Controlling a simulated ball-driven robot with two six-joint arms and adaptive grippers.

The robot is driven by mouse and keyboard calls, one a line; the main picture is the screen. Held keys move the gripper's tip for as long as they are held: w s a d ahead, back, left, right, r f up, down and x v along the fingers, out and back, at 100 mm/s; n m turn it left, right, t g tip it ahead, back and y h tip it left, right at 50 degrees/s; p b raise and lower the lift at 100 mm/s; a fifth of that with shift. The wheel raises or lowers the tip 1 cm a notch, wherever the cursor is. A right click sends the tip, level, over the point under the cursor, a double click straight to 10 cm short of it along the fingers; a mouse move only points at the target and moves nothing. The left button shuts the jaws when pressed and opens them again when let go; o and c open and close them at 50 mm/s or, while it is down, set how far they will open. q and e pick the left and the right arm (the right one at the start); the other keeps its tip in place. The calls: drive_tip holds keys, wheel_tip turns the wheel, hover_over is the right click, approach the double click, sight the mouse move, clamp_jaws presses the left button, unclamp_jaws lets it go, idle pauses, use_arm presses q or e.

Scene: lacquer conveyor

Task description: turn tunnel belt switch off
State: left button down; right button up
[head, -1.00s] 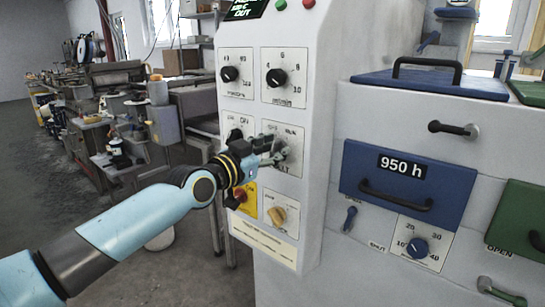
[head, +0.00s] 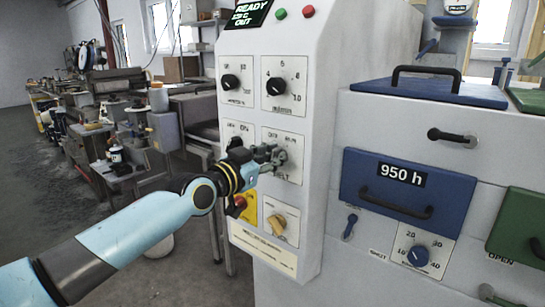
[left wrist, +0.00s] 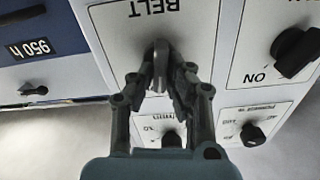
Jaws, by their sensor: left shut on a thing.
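The belt switch is a grey knob (left wrist: 160,62) on a white plate marked BELT (left wrist: 112,22), seen upside down in the left wrist view. In the head view the BELT plate (head: 292,171) is on the front of the white control cabinet, partly hidden by my gripper. My left gripper (left wrist: 160,84) is shut on the knob, with a finger on each side of it. In the head view the left gripper (head: 272,157) reaches the plate from the left. The knob's exact pointing is hard to read there. My right gripper is in neither view.
Two black dials (head: 276,86) (head: 231,83) are above on the control cabinet (head: 318,110). A black ON switch (left wrist: 296,52) is beside the belt plate. A blue drawer (head: 410,190) is at right.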

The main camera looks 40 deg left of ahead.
sight(280, 109)
use_arm(q)
drive_tip(key=n, duration=0.4)
drive_tip(key=shift+a+n, duration=0.2)
drive_tip(key=shift+n, duration=0.1)
drive_tip(key=n, duration=0.5)
drive_tip(key=shift+a+f+p, duration=0.1)
drive_tip(key=shift+a+p, duration=0.05)
drive_tip(key=shift+p, duration=0.15)
idle(0.8)
drive_tip(key=c, duration=1.3)
unclamp_jaws()
drive_tip(key=shift+a, duration=0.1)
drive_tip(key=shift+c, duration=0.2)
wheel_tip(280, 109, up, 10)
